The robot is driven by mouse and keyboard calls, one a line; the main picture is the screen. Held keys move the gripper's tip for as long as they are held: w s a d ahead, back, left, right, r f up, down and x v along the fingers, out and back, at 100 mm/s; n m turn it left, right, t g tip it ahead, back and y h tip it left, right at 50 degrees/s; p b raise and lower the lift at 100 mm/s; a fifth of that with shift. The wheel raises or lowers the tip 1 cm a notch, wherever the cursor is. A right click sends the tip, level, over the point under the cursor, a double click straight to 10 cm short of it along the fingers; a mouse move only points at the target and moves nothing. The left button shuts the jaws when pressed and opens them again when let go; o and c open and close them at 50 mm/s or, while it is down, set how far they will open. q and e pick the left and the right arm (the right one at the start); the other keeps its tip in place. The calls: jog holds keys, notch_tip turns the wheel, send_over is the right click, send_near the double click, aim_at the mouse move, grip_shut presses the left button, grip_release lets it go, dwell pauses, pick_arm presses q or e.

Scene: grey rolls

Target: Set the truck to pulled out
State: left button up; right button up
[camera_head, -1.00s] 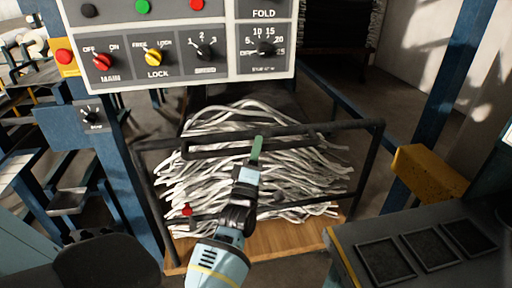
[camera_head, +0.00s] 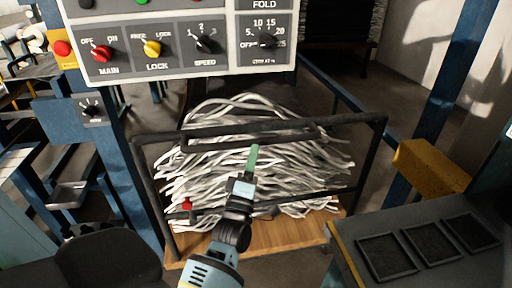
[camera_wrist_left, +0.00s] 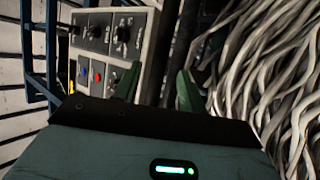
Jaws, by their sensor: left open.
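The truck is a low cart with a wooden deck (camera_head: 285,236) and a black tube frame (camera_head: 366,150), standing below the control panel. It carries a heap of grey-white strands (camera_head: 215,175), which also fills the right of the left wrist view (camera_wrist_left: 275,75). A small red knob (camera_head: 187,204) shows at the frame's lower left. My left gripper (camera_head: 254,158) appears in front of the truck's upper bar, its green fingers pointing up and away. In the left wrist view its fingers (camera_wrist_left: 158,88) are apart with nothing between them. I cannot tell whether it touches the bar. My right gripper is out of view.
A control panel (camera_head: 220,62) with several knobs hangs above the truck. Blue posts (camera_head: 135,185) stand to the left. A yellow block (camera_head: 430,168) and a dark bench with black trays (camera_head: 430,245) are at the right. Bare floor shows beyond the truck's right side.

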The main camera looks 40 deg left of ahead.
pick_arm(q)
jog(key=v, duration=0.2)
jog(key=shift+s+d+f, duration=0.15)
jog(key=shift+s+f, duration=0.05)
jog(key=shift+s, duration=0.1)
dwell(0.4)
